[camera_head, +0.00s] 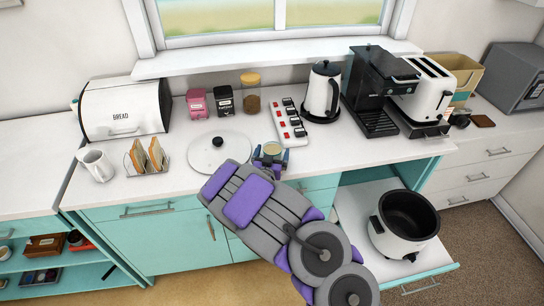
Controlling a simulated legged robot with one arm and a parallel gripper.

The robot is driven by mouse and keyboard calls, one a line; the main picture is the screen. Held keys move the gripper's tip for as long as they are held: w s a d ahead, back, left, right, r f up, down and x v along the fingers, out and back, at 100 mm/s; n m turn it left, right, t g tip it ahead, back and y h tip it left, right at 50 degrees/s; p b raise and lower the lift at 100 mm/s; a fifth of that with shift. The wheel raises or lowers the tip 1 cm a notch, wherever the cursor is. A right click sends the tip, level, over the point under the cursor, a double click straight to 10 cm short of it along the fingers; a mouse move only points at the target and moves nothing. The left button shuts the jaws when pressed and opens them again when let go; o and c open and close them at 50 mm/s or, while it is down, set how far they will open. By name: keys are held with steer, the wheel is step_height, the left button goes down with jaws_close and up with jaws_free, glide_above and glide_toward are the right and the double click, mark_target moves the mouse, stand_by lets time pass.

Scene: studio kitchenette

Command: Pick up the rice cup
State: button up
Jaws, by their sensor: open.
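A small cup with a pale, light-coloured top (272,149), which looks like the rice cup, stands on the white counter near its front edge. My gripper (271,157) is at the cup, with its dark fingertips open on the cup's left and right sides. I cannot tell whether the fingers touch it. The lower part of the cup is hidden behind my gripper. My grey and purple arm reaches up to it from the lower right.
A rice cooker pot (404,222) stands on the pulled-out shelf (352,212). Toast rack (146,160) and white mug (97,165) stand further left.

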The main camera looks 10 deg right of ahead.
steer(key=c, duration=1.2)
steer(key=shift+o, duration=0.2)
steer(key=shift+r, duration=0.15)
